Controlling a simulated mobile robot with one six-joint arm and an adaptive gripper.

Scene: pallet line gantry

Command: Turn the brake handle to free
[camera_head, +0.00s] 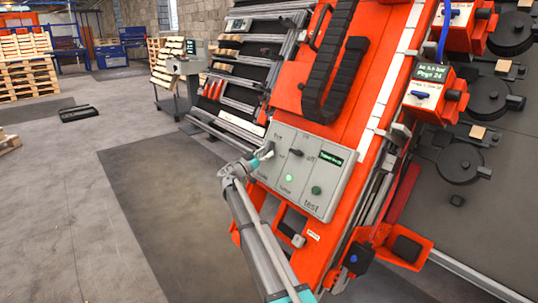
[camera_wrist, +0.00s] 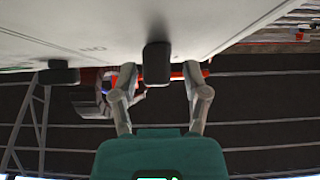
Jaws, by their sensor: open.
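The grey control panel (camera_head: 308,172) is mounted tilted on the orange frame. The brake handle is at its upper left in the head view, mostly hidden by my gripper (camera_head: 257,162). In the wrist view a dark handle (camera_wrist: 157,60), which I take to be the brake handle, stands out from the pale panel face (camera_wrist: 105,25). My gripper (camera_wrist: 161,80) is open, with one finger on either side of this handle and a visible gap on both sides. Which way the handle points is hard to tell.
A small dark switch (camera_head: 296,153) sits right of the handle. A lit green lamp (camera_head: 289,177), a green test button (camera_head: 316,190) and a small display (camera_head: 331,157) are on the same panel. A black cable chain (camera_head: 330,80) runs above.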

